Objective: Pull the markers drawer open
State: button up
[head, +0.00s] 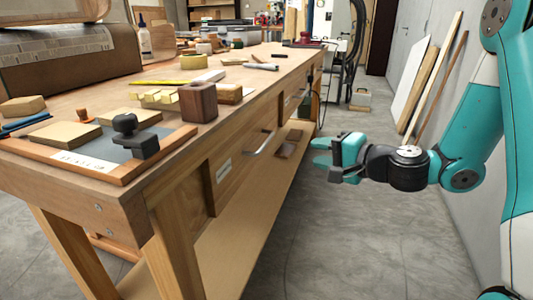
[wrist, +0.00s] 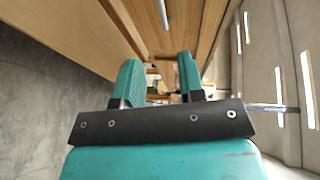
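A wooden drawer front (head: 238,165) is set in the side of the workbench, with a small pale label (head: 223,171) too small to read. It has a metal bar handle (head: 262,142) and looks closed. A second drawer front with a handle (head: 294,98) is farther along the bench. I cannot tell which one is marked markers. My gripper (head: 323,152) is out in the aisle, right of the bench and apart from both handles. In the wrist view my gripper (wrist: 159,72) has its fingers spread and nothing between them. A metal bar handle (wrist: 163,14) shows beyond them near the top edge.
The bench top (head: 150,103) holds wood blocks, tools and a framed board (head: 70,158). A lower shelf (head: 245,215) runs beneath the drawers. The concrete floor (head: 350,235) beside the bench is clear. Boards (head: 428,85) lean on the right wall.

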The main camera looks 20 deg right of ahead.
aim_at(266, 142)
jog(key=p+x, duration=0.1)
jog(key=x, duration=1.5)
jog(key=shift+w+a, duration=0.15)
jog(key=shift+a, duration=0.15)
grip_shut()
